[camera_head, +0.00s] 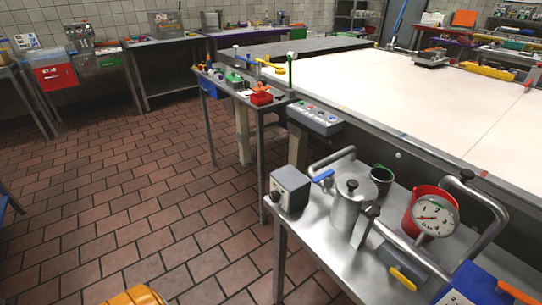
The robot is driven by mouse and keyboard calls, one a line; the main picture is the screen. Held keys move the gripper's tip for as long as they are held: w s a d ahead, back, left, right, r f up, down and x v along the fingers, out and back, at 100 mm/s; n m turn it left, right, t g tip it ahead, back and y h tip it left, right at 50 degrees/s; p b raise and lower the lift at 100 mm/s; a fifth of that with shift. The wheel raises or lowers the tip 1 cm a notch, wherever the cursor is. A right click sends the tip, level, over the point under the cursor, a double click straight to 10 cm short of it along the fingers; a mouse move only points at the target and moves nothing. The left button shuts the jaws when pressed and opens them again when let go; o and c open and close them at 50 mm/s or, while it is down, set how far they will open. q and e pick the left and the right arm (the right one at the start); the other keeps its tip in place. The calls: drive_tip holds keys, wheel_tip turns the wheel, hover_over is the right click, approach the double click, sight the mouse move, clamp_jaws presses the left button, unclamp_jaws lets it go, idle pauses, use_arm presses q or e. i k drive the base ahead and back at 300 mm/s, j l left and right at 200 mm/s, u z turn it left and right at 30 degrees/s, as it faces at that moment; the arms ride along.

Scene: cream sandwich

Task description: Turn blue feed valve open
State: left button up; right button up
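A small blue lever handle (322,176) sits by a bent metal pipe (333,158) at the left end of the near steel bench. It lies between a grey box with a black knob (290,187) and a steel pot (347,208). It looks like the blue valve's handle, but its open or closed position is too small to tell. A second blue upright piece (258,68) shows on the small side table further back. Neither of my grippers is in view.
The near steel bench (305,232) also holds a dark green-rimmed cup (382,174), a red container (411,222), a dial gauge (435,216) and a yellow-handled tool (402,279). A wide pale table (400,95) stands behind. Tiled floor (130,190) at left is mostly clear.

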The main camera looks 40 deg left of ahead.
sight(329, 174)
drive_tip(key=u, duration=0.85)
drive_tip(key=i+j+z, duration=0.2)
drive_tip(key=j+z, duration=0.75)
drive_tip(key=j, duration=0.15)
drive_tip(key=j+z, duration=0.5)
drive_tip(key=k+j+z, duration=0.1)
drive_tip(key=j+z, duration=0.4)
drive_tip(key=j, duration=0.2)
drive_tip(key=j+z, duration=1.25)
drive_tip(key=j, duration=0.15)
drive_tip(key=k+j+z, duration=0.2)
drive_tip(key=j+z, duration=0.25)
